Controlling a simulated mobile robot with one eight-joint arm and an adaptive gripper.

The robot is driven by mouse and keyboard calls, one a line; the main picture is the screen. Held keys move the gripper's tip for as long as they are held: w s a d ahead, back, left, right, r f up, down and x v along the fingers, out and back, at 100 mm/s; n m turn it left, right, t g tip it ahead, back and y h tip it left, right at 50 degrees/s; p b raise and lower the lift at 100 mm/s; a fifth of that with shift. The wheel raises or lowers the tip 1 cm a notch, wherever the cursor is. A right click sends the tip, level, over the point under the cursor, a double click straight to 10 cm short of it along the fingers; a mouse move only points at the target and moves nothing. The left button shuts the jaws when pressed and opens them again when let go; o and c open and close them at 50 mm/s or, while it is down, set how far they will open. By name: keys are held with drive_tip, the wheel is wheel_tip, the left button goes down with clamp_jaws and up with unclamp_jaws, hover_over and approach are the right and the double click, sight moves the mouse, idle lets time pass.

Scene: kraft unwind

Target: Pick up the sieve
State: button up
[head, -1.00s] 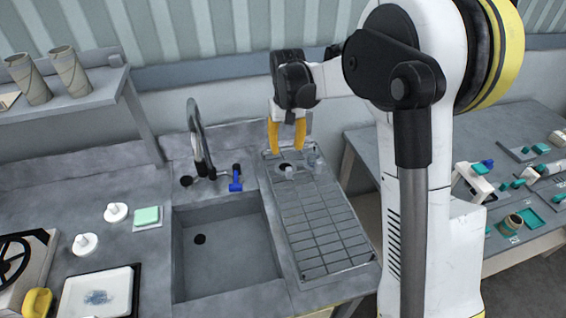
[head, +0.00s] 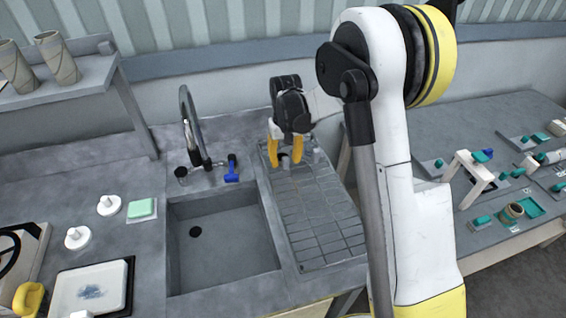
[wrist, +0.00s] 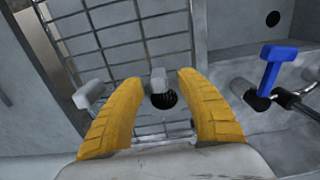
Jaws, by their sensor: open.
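The sieve (wrist: 158,82) appears to be the small piece with a grey block-like top and a dark round mesh, at the far end of the wire drying rack (head: 322,215). In the wrist view it stands between the two yellow fingers of my gripper (wrist: 160,85), apart from both. In the head view my gripper (head: 285,157) points down over the rack's far end and largely hides the sieve. The gripper is open and holds nothing.
Another grey-topped piece (wrist: 88,93) stands close outside one finger. A blue-handled tool (head: 232,170) and the tap (head: 190,130) are beside the empty sink (head: 225,240). The rest of the rack is clear.

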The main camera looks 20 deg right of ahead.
drive_tip(key=shift+c, duration=0.5)
clamp_jaws()
drive_tip(key=shift+r, duration=0.15)
